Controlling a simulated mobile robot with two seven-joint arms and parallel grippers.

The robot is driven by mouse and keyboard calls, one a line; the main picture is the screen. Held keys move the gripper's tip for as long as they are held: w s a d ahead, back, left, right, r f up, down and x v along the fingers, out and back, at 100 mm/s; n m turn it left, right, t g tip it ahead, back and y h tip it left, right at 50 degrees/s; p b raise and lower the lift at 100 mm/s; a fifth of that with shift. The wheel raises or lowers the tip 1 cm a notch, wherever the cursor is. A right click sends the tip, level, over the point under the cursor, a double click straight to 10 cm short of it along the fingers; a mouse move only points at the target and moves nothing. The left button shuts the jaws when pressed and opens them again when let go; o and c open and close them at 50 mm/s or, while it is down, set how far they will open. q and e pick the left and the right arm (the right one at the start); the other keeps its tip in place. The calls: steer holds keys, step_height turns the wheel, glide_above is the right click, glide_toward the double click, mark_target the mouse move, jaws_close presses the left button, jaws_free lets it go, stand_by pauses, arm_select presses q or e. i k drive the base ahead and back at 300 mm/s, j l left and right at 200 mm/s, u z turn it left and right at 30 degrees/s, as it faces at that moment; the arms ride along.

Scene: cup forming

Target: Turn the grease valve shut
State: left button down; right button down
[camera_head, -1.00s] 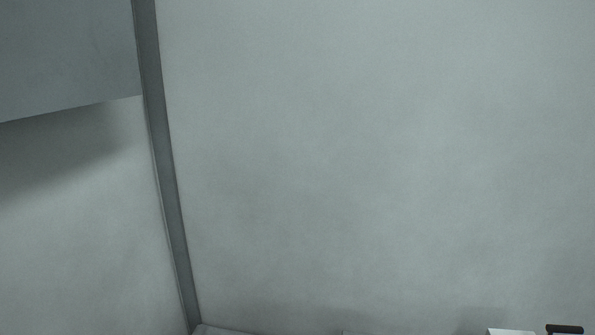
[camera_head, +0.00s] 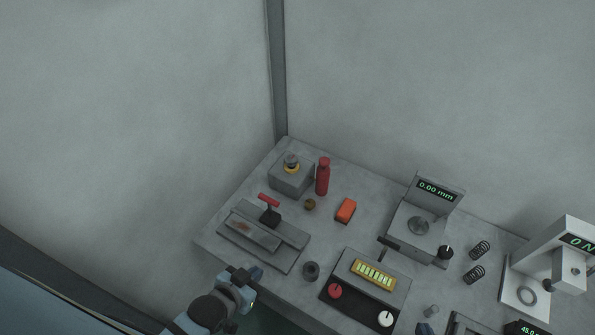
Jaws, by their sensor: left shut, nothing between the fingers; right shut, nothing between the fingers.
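My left gripper (camera_head: 246,277) is at the bench's front left edge, below and apart from the red handle. It is shut and empty. A small blue-grey tip at the bottom edge looks like part of my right gripper (camera_head: 425,328); it is shut, and most of it is out of the picture.
The grey bench (camera_head: 325,233) also holds a box with a yellow-ringed knob (camera_head: 291,167), a red bottle (camera_head: 323,176), an orange block (camera_head: 346,210), a control panel (camera_head: 341,300) with red and white knobs, a gauge (camera_head: 437,190), springs (camera_head: 480,249) and a white press (camera_head: 570,265).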

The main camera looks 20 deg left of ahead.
mark_target(310, 203)
steer(key=k+j+u, duration=0.1)
steer(key=u, duration=0.35)
steer(key=j+u, duration=0.15)
steer(key=u, duration=0.25)
steer(key=j+u, duration=0.2)
steer(key=u, duration=0.25)
steer(key=k, duration=0.05)
